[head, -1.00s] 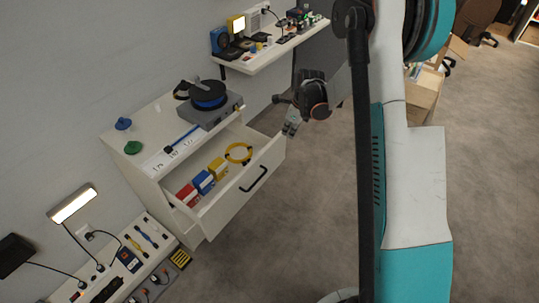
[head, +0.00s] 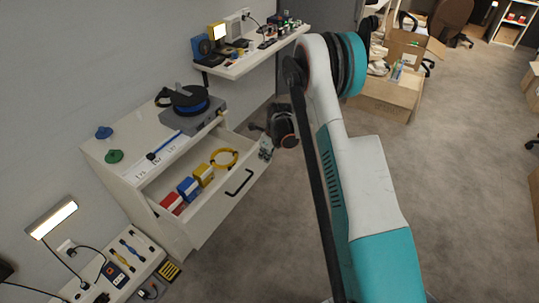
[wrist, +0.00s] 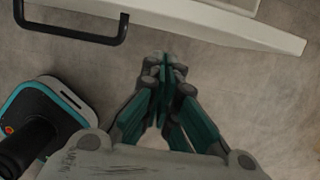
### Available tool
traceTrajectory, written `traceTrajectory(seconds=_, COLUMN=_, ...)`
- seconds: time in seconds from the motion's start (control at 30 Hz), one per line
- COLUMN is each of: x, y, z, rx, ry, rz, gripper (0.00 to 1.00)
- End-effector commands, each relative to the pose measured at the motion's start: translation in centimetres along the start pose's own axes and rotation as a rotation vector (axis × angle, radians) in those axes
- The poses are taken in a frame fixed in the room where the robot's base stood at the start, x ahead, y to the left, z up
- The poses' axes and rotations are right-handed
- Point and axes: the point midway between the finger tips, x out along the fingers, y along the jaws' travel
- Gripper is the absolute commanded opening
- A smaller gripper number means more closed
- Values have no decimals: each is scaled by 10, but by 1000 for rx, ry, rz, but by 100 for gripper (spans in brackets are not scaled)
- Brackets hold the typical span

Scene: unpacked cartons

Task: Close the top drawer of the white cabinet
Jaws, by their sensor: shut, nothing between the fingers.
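The white cabinet (head: 107,173) stands against the wall at the left of the head view. Its top drawer (head: 212,217) is pulled out and holds red, blue and yellow boxes (head: 189,188) and a yellow coil (head: 224,158). The drawer front carries a black handle (head: 240,183), which also shows at the upper left of the wrist view (wrist: 75,34). My gripper (head: 266,149) is beside the right end of the drawer front. In the wrist view my gripper (wrist: 163,62) is shut and empty, over floor just outside the front; I cannot tell whether it touches.
On the cabinet top are a grey device with a black and blue spool (head: 190,100) and blue and green knobs. A wall shelf (head: 250,60) with small items is behind my gripper. A low bench (head: 135,262) with tools is at lower left.

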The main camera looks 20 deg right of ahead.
Motion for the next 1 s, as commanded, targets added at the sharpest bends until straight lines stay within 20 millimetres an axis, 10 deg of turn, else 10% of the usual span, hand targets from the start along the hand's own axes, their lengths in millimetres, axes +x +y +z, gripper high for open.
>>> traceTrajectory(seconds=1.0, x=13, y=1, z=54, rx=-3, ry=0, rz=1, gripper=0)
